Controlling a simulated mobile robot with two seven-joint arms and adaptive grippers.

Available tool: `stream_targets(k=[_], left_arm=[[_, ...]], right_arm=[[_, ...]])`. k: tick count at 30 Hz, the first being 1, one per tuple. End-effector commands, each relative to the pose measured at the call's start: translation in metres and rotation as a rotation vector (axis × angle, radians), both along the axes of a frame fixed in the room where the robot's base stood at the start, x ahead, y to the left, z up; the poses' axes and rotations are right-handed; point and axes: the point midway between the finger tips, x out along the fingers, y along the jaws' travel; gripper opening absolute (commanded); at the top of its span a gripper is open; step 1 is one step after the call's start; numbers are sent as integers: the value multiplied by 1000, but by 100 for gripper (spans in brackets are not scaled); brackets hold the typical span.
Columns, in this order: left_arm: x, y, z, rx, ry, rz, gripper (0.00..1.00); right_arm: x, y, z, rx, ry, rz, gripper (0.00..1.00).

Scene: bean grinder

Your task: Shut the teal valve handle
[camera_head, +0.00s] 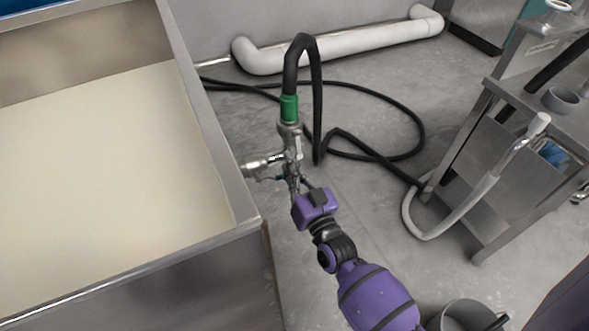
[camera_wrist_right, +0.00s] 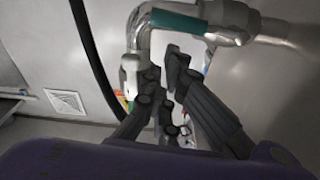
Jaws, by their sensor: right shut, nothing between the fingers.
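The valve is a metal fitting (camera_head: 290,138) at the right wall of the large vat, with a black hose and a green collar (camera_head: 289,108) above it. A small bit of the teal handle (camera_head: 280,177) shows low on the fitting, mostly hidden. In the right wrist view the teal handle (camera_wrist_right: 180,22) is a bar beside the metal pipe, just beyond my fingers. My right gripper (camera_head: 294,182) is at the fitting, below the collar; it also shows in the wrist view (camera_wrist_right: 170,68). It is shut and empty; I cannot tell whether it touches the handle. My left gripper is out of view.
The steel vat (camera_head: 205,130) with pale contents fills the left. A black hose (camera_head: 415,120) loops over the floor behind the fitting. A steel table (camera_head: 500,165) with a pale hose stands at right. A grey bucket (camera_head: 465,316) is at the lower right.

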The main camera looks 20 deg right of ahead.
Motion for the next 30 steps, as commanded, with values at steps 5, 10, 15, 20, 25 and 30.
stream_targets(k=[5,10,15,20,25,30], left_arm=[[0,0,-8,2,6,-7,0],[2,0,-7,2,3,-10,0],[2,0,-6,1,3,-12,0],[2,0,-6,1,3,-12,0],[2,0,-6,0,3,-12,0],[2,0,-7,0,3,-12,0]], right_arm=[[-2,2,-12,0,-5,0,0],[-3,2,-13,0,-6,0,0],[-3,2,-13,0,-7,0,0],[-3,2,-13,8,-6,0,0],[-3,1,-17,46,-5,0,0],[-3,0,-18,70,-5,0,0]])
